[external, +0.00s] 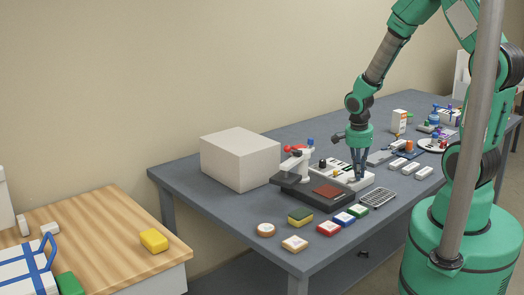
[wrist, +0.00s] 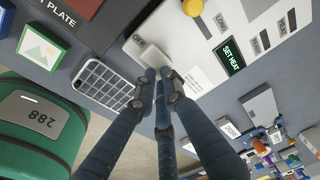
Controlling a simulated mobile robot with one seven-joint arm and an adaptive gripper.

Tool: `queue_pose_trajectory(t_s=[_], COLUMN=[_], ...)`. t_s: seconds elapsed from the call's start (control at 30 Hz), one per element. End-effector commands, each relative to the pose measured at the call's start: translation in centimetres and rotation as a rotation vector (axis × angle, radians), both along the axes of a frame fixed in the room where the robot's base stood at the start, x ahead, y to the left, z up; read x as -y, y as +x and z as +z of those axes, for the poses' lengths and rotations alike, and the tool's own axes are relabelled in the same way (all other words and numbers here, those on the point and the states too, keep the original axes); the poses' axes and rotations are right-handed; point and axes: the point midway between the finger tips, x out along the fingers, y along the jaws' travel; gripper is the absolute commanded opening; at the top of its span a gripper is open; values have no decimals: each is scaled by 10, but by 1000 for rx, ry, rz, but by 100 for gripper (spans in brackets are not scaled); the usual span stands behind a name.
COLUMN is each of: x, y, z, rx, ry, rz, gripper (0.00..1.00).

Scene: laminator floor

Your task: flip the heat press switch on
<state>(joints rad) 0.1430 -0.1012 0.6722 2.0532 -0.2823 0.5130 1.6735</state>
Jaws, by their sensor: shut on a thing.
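The heat press (external: 300,193) stands on the grey table, with a dark base, a red plate (external: 327,191) and a white control panel (external: 350,184). In the wrist view the panel (wrist: 178,44) shows a green "SET HEAT" display (wrist: 231,54), a yellow knob (wrist: 193,7) and an "OFF" label. My gripper (external: 358,176) points down at the panel's near right end. In the wrist view its dark fingers (wrist: 155,84) close together at the panel edge beside the "OFF" label, shut on what seems to be the switch. The fingers mostly hide the switch, so its position cannot be told.
A wire rack (external: 377,198) lies close beside the gripper; it also shows in the wrist view (wrist: 101,84). A big pale box (external: 240,158) stands at the left. Several coloured blocks line the table's front. White blocks and small items lie to the right.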

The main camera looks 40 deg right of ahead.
Motion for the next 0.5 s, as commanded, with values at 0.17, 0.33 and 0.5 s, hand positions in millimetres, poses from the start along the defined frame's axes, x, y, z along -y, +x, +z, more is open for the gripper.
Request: queue_pose_trajectory(t_s=[0.17,0.33,0.5], x=[-2,-9,-17], y=[-2,-2,-3], z=[-8,-8,-7], rx=[-4,-4,-5], ry=[2,3,5], rz=[-1,0,1], gripper=[0,0,0])
